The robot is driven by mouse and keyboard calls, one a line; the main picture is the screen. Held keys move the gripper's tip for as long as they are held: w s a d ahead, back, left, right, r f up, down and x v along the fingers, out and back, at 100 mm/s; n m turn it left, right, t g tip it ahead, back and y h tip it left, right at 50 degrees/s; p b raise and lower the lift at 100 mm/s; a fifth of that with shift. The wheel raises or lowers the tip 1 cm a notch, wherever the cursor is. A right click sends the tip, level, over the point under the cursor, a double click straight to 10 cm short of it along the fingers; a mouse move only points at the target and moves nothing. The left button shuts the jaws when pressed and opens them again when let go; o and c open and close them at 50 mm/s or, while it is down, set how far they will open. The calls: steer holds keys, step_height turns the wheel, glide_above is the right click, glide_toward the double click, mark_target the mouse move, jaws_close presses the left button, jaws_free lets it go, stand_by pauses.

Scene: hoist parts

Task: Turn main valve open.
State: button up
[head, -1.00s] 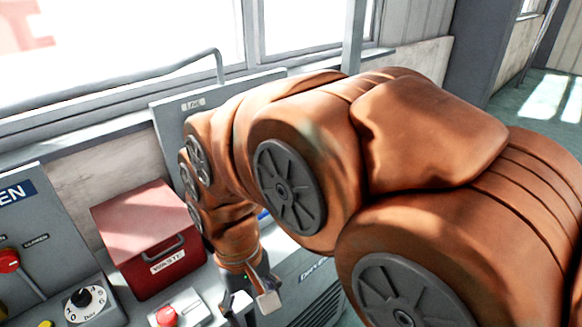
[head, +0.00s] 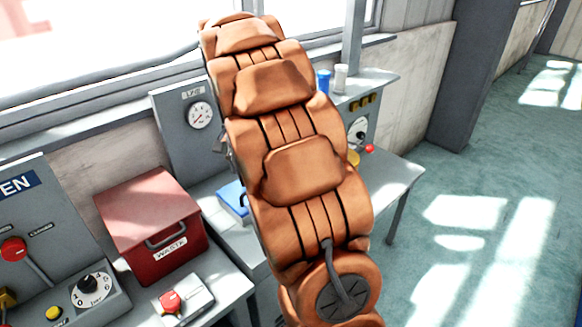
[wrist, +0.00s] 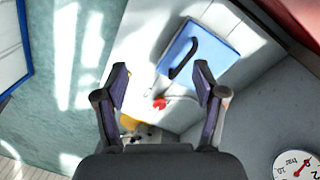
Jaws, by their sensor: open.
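I cannot make out a part marked as the main valve. A panel with a round gauge (head: 200,115) stands at the back of the bench, and my arm covers the area right of it. The gauge also shows at the lower right of the wrist view (wrist: 297,166). A small red knob (head: 369,148) shows right of my arm; a red part (wrist: 160,103) appears beyond the fingers in the wrist view. My gripper (wrist: 161,80) is open with nothing between its fingers. In the head view it is mostly hidden behind my arm.
A red waste box (head: 150,225) stands on the bench left of my arm. A blue box with a dark handle (wrist: 205,55) lies on the bench. A red-handled lever (head: 14,250), a dial (head: 92,288) and a red button (head: 170,301) are at left. The floor at right is clear.

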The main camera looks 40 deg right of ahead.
steer(key=w+d+f+m, duration=0.2)
steer(key=w+d+f, duration=0.1)
steer(key=d, duration=0.4)
steer(key=w+d+f+m, duration=0.3)
steer(key=d, duration=0.5)
steer(key=w+d+f+m+t, duration=0.1)
steer(key=w+d+f+m, duration=0.2)
steer(key=d, duration=0.5)
steer(key=shift+w+d+f, duration=0.15)
steer(key=shift+w+f, duration=0.45)
steer(key=shift+d+f, duration=0.35)
steer(key=shift+d, duration=0.05)
steer(key=shift+f+p, duration=1.3)
steer(key=shift+f, duration=2.6)
steer(key=shift+c, duration=0.2)
steer(key=c, duration=1.1)
